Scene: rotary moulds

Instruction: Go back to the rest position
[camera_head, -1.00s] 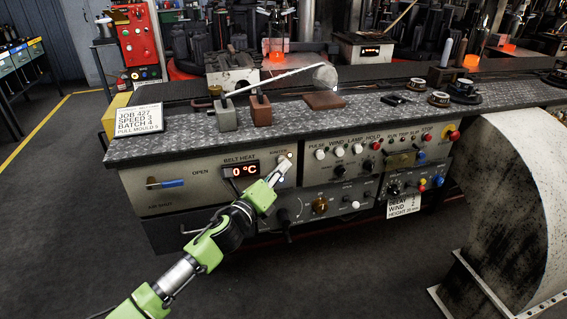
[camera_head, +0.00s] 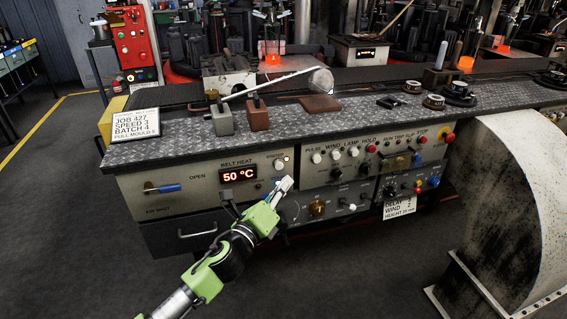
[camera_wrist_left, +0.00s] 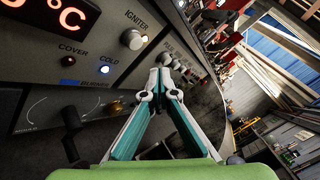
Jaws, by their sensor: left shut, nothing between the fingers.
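My left gripper (camera_head: 286,184) is shut and empty. In the head view it is in front of the control panel (camera_head: 210,190), just below the igniter knob (camera_head: 279,164). The left wrist view shows its closed fingertips (camera_wrist_left: 161,78), with the igniter knob (camera_wrist_left: 131,39) up and to the left, apart from them. The belt heat display (camera_head: 239,175) reads 50 °C, and a small lamp by the igniter is lit. My right gripper is not in view.
The bench top (camera_head: 330,122) above the panel holds a grey block (camera_head: 221,119), a brown block (camera_head: 257,117) and a job card (camera_head: 136,124). A large pale curved housing (camera_head: 510,190) stands at the right. The dark floor (camera_head: 70,230) at the left is clear.

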